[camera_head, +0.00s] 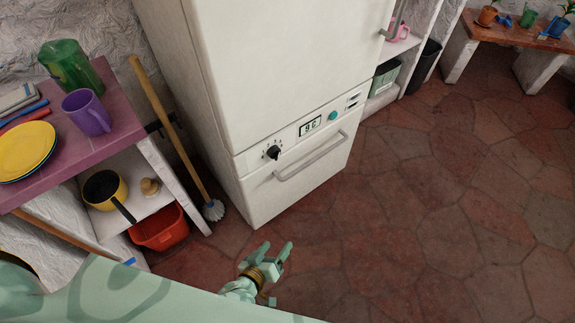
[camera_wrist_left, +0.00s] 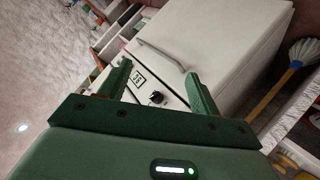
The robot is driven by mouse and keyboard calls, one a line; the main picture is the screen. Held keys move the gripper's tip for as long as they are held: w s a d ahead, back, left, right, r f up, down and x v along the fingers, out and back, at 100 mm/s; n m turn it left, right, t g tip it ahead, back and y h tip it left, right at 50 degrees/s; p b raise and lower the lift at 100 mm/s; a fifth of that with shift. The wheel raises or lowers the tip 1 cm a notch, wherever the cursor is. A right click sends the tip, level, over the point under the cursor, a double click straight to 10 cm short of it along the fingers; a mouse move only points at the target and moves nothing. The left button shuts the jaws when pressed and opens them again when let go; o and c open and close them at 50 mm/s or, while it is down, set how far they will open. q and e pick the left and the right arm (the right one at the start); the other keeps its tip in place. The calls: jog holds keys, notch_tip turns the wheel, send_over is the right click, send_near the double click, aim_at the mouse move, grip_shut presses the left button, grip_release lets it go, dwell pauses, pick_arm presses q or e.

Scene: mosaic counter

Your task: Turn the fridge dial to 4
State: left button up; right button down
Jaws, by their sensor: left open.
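The white fridge (camera_head: 290,70) stands in the upper middle of the head view. Its control strip carries a black dial (camera_head: 273,152), a small display (camera_head: 310,126) that seems to read 9 C, and a teal button (camera_head: 332,116). The marks around the dial are too small to read. My left gripper (camera_head: 279,255) is open and empty, in front of and below the fridge, apart from it. In the left wrist view the dial (camera_wrist_left: 156,98) shows between the two open fingers (camera_wrist_left: 160,85), some distance beyond them. My right gripper is not in view.
A purple-topped shelf (camera_head: 110,115) with a purple mug (camera_head: 86,112), yellow plates (camera_head: 27,150) and a pan (camera_head: 104,188) stands left of the fridge. A long-handled brush (camera_head: 175,135) leans between them. A fridge handle bar (camera_head: 310,157) sticks out below the dial. Tiled floor (camera_head: 430,220) at right is clear.

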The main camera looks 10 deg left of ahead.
pick_arm(q)
jog(key=w+d+n+t+y+b, duration=0.2)
jog(key=w+d+n+t+b, duration=0.3)
jog(key=w+n+b, duration=0.45)
jog(key=n+y+b, duration=1.3)
jog(key=n+b, duration=0.1)
jog(key=n, duration=0.5)
send_near(277, 159)
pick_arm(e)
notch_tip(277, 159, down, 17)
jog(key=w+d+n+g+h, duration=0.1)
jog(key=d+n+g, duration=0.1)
pick_arm(q)
jog(key=b+x, duration=0.2)
jog(key=x, duration=0.6)
jog(key=shift+w+a, duration=0.15)
jog(key=shift+w+a+r, duration=0.3)
jog(key=shift+w, duration=0.15)
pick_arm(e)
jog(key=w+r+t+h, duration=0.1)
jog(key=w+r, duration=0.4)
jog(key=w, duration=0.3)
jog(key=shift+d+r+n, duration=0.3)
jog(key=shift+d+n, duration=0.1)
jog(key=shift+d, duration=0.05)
